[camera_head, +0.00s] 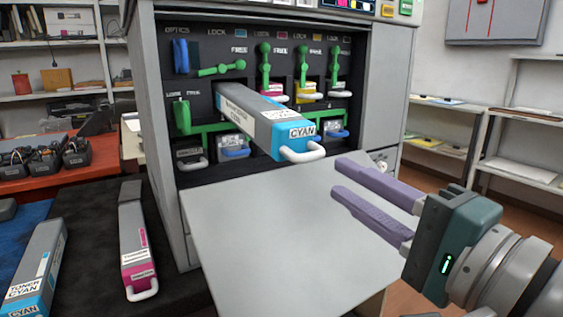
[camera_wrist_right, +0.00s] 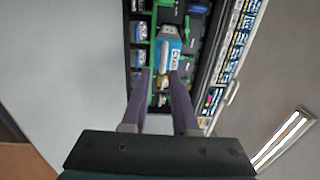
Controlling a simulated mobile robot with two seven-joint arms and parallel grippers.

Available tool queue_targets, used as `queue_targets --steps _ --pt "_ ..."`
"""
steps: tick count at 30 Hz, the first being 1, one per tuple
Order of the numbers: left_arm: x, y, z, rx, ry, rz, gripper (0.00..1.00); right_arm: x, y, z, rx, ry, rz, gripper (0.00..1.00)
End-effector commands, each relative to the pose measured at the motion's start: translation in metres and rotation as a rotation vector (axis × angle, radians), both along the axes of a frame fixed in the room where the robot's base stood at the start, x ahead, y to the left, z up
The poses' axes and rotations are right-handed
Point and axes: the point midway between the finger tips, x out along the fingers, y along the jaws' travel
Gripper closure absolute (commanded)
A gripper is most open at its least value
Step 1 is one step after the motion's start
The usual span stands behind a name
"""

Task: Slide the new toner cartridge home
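The cyan toner cartridge (camera_head: 262,118) sticks well out of its slot in the printer (camera_head: 170,225), its blue end and white loop handle (camera_head: 302,153) facing out. It also shows in the right wrist view (camera_wrist_right: 170,50), ahead of the fingers. My right gripper (camera_head: 337,178) is open and empty, its purple fingers apart, to the right of the handle and not touching it. In the right wrist view the open fingertips (camera_wrist_right: 162,74) appear on either side of the handle's line. The back part of the cartridge is hidden inside the slot. My left gripper is not in view.
A green lever (camera_head: 222,68) lies sideways above the cartridge; other green levers (camera_head: 265,65) stand upright. The printer's grey front door (camera_head: 260,240) lies open below.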

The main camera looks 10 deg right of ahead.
Motion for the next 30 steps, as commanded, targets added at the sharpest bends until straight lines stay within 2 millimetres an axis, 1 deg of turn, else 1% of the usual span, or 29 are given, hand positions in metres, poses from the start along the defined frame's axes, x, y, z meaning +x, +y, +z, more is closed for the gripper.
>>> queue_targets --steps 1,5,9,12,18,26,27,30 --pt "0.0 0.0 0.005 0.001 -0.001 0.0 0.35 0.009 0.003 0.005 0.002 -0.002 0.001 0.72" --pt "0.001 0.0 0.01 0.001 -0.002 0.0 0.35 0.029 0.011 0.007 0.001 -0.002 0.002 0.72" --pt "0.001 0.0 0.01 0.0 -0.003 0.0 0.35 0.047 0.018 0.008 -0.002 -0.002 0.002 0.72" --pt "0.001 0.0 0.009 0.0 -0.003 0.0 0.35 0.057 0.021 0.009 -0.002 -0.002 0.002 0.72" --pt "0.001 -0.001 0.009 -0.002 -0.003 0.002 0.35 0.066 0.025 0.01 -0.003 0.0 0.003 0.72" --pt "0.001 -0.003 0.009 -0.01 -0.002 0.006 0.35 0.067 0.025 0.01 -0.003 0.0 0.003 0.72" --pt "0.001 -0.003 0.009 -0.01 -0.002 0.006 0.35 0.067 0.025 0.01 -0.003 0.0 0.003 0.74" --pt "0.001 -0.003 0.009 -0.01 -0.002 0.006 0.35 0.067 0.025 0.01 -0.002 0.0 0.003 0.85"
